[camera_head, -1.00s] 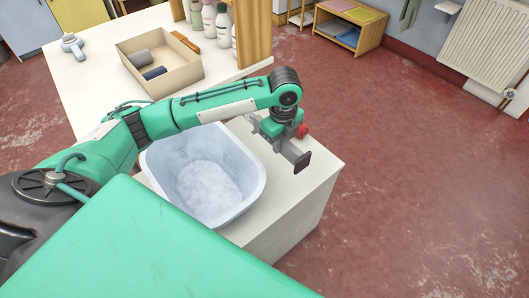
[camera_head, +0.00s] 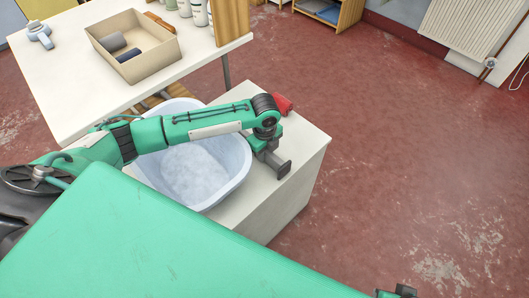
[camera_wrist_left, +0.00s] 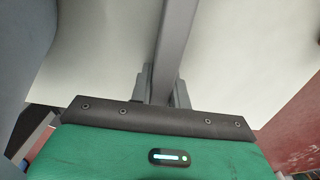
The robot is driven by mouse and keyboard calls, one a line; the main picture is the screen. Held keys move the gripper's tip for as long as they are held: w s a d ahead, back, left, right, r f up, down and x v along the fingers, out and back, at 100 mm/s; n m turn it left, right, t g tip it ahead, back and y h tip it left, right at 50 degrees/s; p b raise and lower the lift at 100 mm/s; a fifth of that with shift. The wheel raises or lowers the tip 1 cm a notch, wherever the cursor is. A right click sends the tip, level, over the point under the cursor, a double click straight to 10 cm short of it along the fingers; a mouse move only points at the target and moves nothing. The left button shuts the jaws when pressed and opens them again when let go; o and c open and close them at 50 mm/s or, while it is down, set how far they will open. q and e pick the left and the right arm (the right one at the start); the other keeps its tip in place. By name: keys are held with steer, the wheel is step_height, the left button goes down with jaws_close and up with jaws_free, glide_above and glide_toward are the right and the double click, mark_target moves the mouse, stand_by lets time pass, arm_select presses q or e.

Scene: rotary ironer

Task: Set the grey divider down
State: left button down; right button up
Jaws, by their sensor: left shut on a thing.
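The grey divider (camera_head: 276,162) is a long narrow bar. In the left wrist view the divider (camera_wrist_left: 178,38) runs up the picture from between the fingers. My left gripper (camera_wrist_left: 163,88) is shut on it. In the head view my left gripper (camera_head: 262,146) hangs low over the white cabinet top (camera_head: 308,134), just right of the washtub. My arm hides part of the grip and divider, and I cannot tell whether the divider touches the top.
A pale blue tub (camera_head: 240,170) with whitish contents stands on the cabinet, close left of the gripper. A red thing (camera_head: 283,104) is at the cabinet's far edge. A table (camera_head: 70,85) behind holds a cardboard box (camera_head: 150,65), an iron-like item (camera_head: 39,33) and bottles.

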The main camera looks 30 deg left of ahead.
arm_select(q)
steer(key=c, duration=1.3)
jaws_free()
arm_select(e)
steer(key=shift+f, duration=0.3)
